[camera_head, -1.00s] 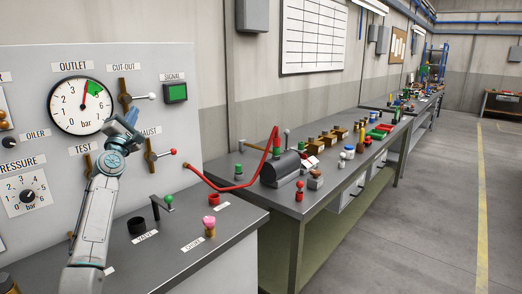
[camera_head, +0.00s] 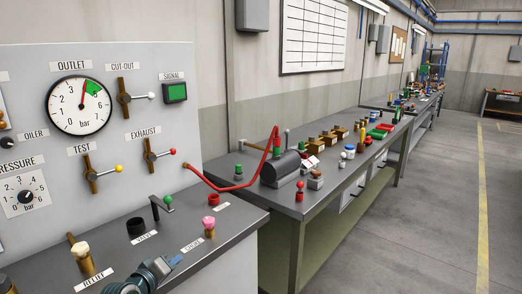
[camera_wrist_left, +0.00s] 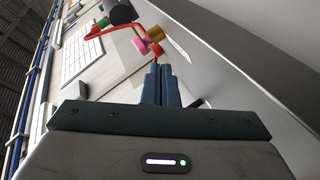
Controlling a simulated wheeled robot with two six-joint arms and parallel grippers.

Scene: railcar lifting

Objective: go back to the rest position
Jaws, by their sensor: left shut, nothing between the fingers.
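My left gripper (camera_head: 168,264) is low at the bottom of the head view, over the front of the grey bench below the gauge panel. Its fingers are together and empty. In the left wrist view the closed fingers (camera_wrist_left: 161,84) point toward a pink-topped brass part (camera_wrist_left: 148,42), and a gap shows between them. In the head view the pink-topped part (camera_head: 209,226) stands upright on the bench, right of the gripper and apart from it. My right gripper is not in either view.
The gauge panel (camera_head: 135,85) stands behind the bench, with the test lever (camera_head: 103,173) and exhaust lever (camera_head: 160,154) sticking out. A cream-topped brass part (camera_head: 82,256) stands left of my gripper. A red hose (camera_head: 225,188) runs to the long workbench (camera_head: 300,208).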

